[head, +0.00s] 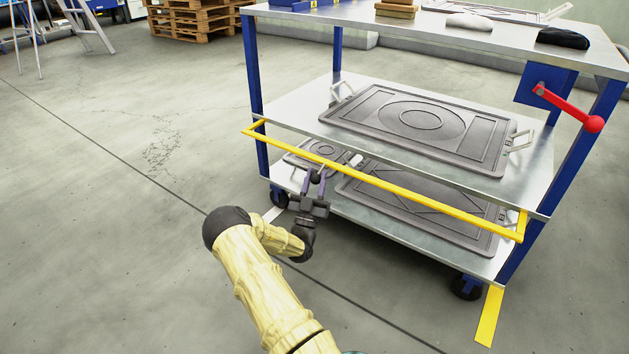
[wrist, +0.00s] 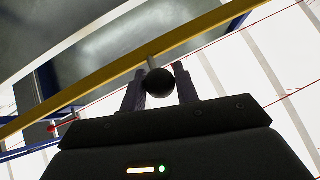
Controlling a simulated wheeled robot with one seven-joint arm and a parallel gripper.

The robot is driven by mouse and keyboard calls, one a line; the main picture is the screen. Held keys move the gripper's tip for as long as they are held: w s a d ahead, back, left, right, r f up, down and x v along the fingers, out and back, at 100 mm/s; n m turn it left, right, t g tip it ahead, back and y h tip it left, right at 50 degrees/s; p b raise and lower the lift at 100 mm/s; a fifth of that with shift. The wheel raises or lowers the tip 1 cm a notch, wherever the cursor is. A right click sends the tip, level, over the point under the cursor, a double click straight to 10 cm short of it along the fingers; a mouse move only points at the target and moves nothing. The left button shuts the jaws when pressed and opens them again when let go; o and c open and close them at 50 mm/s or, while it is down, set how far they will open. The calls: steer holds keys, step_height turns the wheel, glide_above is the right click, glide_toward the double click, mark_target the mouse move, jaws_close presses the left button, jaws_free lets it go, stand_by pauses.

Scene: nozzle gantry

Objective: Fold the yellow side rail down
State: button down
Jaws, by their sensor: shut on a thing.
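The yellow side rail (head: 400,191) runs along the near long side of the blue-framed cart. It stands out in front of the cart at about the middle shelf's edge, with short arms at both ends reaching back to the cart. My gripper (head: 315,182) is below the rail, left of its middle. In the wrist view the yellow rail (wrist: 100,88) crosses diagonally, and a black ball knob (wrist: 159,82) on a short grey stem hangs from it. The fingers of my gripper (wrist: 159,88) are shut on this knob, one on each side.
The middle shelf (head: 310,110) and lower shelf hold dark moulded trays. A red-knobbed lever (head: 570,108) sticks out at the cart's right. The top (head: 450,35) carries small items. Wooden pallets (head: 195,18) stand behind. The floor (head: 110,200) left of the cart is clear.

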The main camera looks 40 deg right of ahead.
steer(key=c, duration=1.1)
jaws_free()
steer(key=shift+r, duration=0.1)
steer(key=shift+o, duration=0.2)
steer(key=p+v, duration=0.7)
steer(key=v, duration=1)
steer(key=shift+f, duration=0.25)
steer(key=shift+a, duration=0.1)
